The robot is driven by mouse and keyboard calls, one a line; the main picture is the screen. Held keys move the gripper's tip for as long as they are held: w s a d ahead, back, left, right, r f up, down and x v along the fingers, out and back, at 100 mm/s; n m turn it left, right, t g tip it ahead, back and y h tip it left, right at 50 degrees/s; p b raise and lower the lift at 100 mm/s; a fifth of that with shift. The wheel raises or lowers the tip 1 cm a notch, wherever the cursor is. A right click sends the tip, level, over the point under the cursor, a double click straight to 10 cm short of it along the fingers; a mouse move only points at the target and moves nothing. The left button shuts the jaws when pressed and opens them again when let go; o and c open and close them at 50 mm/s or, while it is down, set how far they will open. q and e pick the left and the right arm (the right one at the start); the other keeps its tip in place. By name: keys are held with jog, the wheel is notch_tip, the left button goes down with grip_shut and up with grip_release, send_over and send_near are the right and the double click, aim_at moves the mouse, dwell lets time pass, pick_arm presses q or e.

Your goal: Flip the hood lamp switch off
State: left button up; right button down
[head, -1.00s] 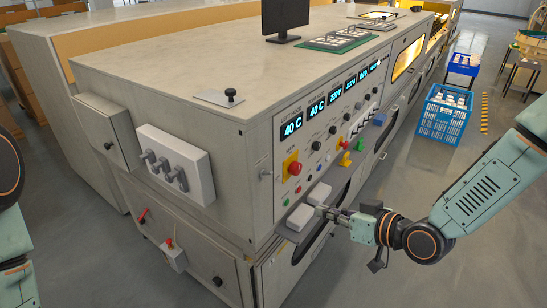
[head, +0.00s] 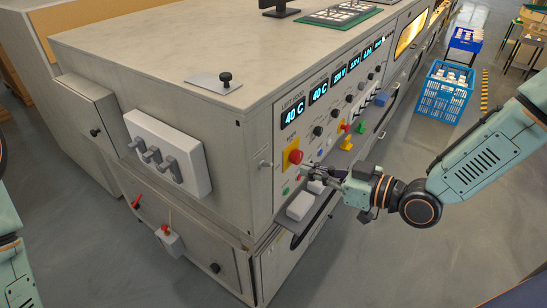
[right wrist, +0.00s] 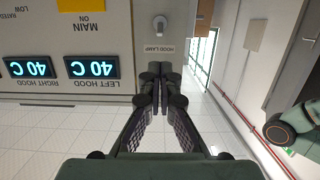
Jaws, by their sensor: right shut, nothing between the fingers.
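The hood lamp switch (head: 265,163) is a small light-grey lever near the left edge of the control panel, left of the red main knob (head: 295,156). In the right wrist view, which is upside down, the switch (right wrist: 160,25) shows as a round grey tip by its "HOOD LAMP" label (right wrist: 157,48). I cannot tell which way it is thrown. My right gripper (head: 308,173) is shut and empty, in front of the panel below the red knob, apart from the switch. Its dark fingers (right wrist: 160,88) point toward the label. My left gripper is out of view.
Two white blocks (head: 300,206) sit on a shelf under the panel, close below my right gripper. Yellow (head: 346,143) and blue (head: 381,99) parts stand farther along. A grey multi-lever box (head: 165,150) is on the end wall. Blue crates (head: 445,92) stand on the floor behind.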

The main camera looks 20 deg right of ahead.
jog(key=b, duration=0.2)
send_near(261, 156)
jog(key=shift+w, duration=0.5)
jog(key=x, duration=0.3)
jog(key=shift+a+f, duration=0.2)
jog(key=shift+a, duration=0.35)
jog(key=shift+w+a+f, duration=0.1)
jog(key=shift+w+a, duration=0.15)
jog(key=shift+w, duration=0.25)
jog(key=shift+w+a, duration=0.1)
jog(key=shift+w, duration=0.1)
